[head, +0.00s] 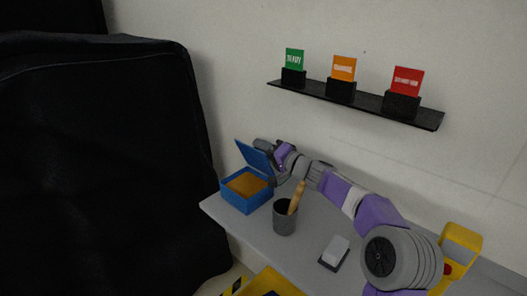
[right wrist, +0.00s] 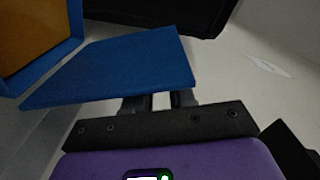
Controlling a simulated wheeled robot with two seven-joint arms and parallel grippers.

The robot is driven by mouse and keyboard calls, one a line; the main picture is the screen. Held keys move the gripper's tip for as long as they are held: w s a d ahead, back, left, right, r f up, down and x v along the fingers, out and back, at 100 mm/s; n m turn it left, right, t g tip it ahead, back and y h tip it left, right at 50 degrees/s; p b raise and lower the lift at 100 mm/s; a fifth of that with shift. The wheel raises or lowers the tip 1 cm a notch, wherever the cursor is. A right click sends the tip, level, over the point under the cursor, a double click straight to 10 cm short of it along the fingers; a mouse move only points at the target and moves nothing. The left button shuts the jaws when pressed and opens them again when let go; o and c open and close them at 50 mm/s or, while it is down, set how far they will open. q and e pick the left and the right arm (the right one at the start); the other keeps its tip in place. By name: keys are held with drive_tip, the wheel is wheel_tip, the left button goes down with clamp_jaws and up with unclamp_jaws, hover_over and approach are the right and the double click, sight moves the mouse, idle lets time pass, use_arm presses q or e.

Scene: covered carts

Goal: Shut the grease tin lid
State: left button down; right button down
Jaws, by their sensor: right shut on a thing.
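The grease tin (head: 240,204) is a blue open box with orange-brown grease inside, at the left end of the grey shelf. Its blue lid (head: 250,153) stands raised and tilted above the tin's back side. My right gripper (head: 270,160) is at the lid's right edge and is shut on it. In the right wrist view the lid (right wrist: 120,68) runs to my fingertips (right wrist: 160,101), and part of the open tin (right wrist: 68,50) shows at upper left. The exact grip of the fingers is partly hidden behind the lid. My left gripper is not in view.
A dark grey cup (head: 285,222) with a wooden-handled tool (head: 297,197) stands right of the tin, close under my right arm. A grey-and-black block (head: 335,252) lies farther right. A wall ledge (head: 355,105) holds three coloured cards. A black covered cart (head: 100,160) fills the left.

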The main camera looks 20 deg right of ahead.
drive_tip(key=c, duration=1)
unclamp_jaws()
drive_tip(key=shift+o, duration=0.2)
drive_tip(key=shift+r, duration=0.1)
